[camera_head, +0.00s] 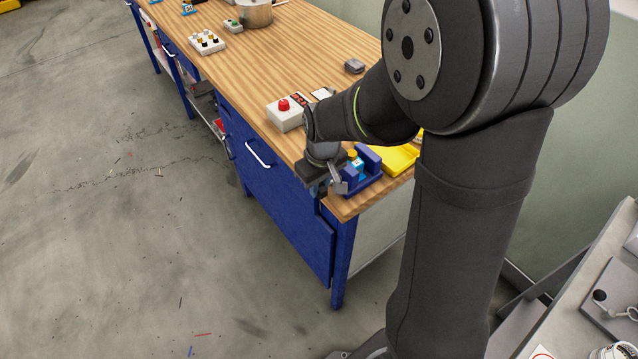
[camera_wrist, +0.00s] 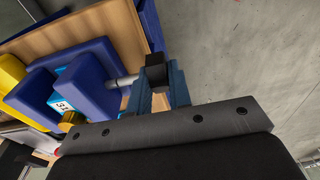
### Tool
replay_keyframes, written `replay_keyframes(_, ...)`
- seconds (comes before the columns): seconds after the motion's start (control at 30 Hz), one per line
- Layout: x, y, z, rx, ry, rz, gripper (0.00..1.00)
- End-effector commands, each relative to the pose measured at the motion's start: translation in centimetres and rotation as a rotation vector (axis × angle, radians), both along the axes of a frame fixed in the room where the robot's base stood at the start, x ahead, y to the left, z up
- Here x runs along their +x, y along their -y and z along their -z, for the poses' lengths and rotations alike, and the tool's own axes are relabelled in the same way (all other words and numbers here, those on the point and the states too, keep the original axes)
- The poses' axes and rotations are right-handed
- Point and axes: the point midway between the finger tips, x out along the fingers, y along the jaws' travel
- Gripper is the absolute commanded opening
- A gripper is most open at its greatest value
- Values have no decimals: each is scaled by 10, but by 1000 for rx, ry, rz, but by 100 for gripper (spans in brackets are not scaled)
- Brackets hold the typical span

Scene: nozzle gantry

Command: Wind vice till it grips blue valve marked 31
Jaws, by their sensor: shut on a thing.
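The blue vice (camera_head: 371,160) sits at the near end of the wooden bench. In the wrist view its two blue jaw blocks (camera_wrist: 101,72) stand on either side of the blue valve (camera_wrist: 62,104). The valve has a white label reading 31 and a yellow end. I cannot tell whether both jaws touch it. A grey screw (camera_wrist: 122,81) runs from the vice to a dark handle (camera_wrist: 154,68). My gripper (camera_wrist: 158,92) is shut on this handle; in the head view my gripper (camera_head: 333,186) is beside the vice at the bench edge.
A yellow tray (camera_head: 399,158) lies just behind the vice. A white box with a red button (camera_head: 284,106) stands to its left. A small grey object (camera_head: 354,66), a switch box (camera_head: 207,43) and a metal pot (camera_head: 256,12) are farther along. The floor beside the bench is mostly clear.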

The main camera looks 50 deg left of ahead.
Motion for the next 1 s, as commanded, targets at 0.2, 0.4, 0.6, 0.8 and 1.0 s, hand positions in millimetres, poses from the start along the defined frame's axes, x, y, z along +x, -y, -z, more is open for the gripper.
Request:
replay_keyframes(0.2,0,3,0,133,1,2,0)
replay_keyframes(0.4,1,4,0,224,1,3,0)
replay_keyframes(0.6,0,5,0,293,1,2,0)
replay_keyframes(0.8,1,6,1,349,2,2,0)
replay_keyframes(1.0,1,7,1,394,2,3,0)
